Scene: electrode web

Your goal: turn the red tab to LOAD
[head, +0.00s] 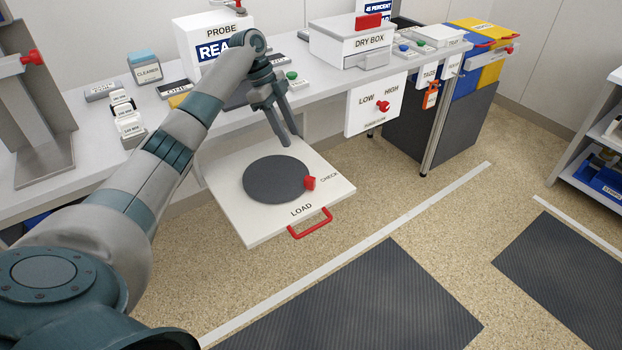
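The red tab (310,183) is a small red block at the right edge of a round dark grey disc (270,180). The disc lies on a white pull-out board (233,222) below the bench. The tab points toward the word CHECK (329,176); the word LOAD (301,209) is printed nearer the board's front edge. My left gripper (292,141) points down above the back of the board, behind the disc and apart from the tab. Its two fingertips show slightly apart, with nothing between them. My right gripper is not in view.
A red handle (310,224) sticks out from the board's front edge. Above is the bench with a PROBE box (212,38) and a DRY BOX (352,42). A LOW/HIGH panel (375,104) with a red knob hangs at right. The floor in front is clear.

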